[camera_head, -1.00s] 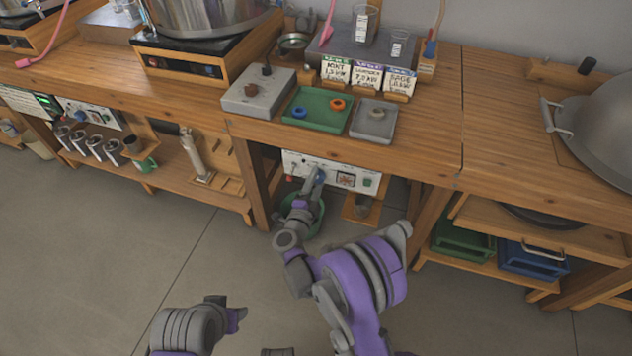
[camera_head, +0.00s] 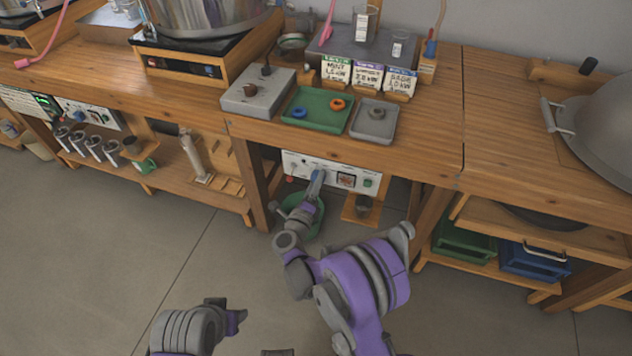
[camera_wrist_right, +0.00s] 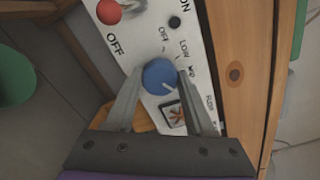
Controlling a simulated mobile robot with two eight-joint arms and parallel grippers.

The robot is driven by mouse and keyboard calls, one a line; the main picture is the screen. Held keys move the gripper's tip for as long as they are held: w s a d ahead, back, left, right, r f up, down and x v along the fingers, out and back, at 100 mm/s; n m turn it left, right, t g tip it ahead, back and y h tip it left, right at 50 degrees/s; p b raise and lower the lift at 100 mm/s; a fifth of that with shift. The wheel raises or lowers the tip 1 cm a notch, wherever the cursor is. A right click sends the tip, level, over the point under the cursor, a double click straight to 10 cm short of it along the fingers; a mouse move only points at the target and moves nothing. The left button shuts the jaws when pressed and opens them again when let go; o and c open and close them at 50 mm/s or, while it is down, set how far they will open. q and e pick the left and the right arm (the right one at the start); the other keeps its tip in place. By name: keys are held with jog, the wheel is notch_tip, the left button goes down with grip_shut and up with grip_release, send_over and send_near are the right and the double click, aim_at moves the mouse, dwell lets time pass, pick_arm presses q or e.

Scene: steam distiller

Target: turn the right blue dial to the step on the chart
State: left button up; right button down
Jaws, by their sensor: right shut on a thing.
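The blue dial (camera_wrist_right: 160,76) sits on a white control panel (camera_head: 294,164) under the workbench. My right gripper (camera_wrist_right: 160,73) is shut on the dial, with one finger on each side of it. In the right wrist view, OFF, LOW and a partly hidden label stand around the dial. I cannot tell for sure which step its pointer marks. In the head view my right gripper (camera_head: 318,175) reaches the panel and mostly hides the dial. Three written cards (camera_head: 368,78) stand on the bench; their small writing is hard to read. My left gripper is not clearly seen.
Table legs flank the panel. A green tray (camera_head: 318,122) lies on the bench above. Floor in front is open.

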jog(key=shift+m, duration=0.4)
jog(key=shift+c, duration=1.3)
grip_release()
jog(key=shift+s, duration=0.1)
jog(key=p+v, duration=0.1)
jog(key=v, duration=0.9)
jog(key=shift+s, duration=0.35)
jog(key=shift+a+r, duration=0.1)
jog(key=shift+r, duration=0.05)
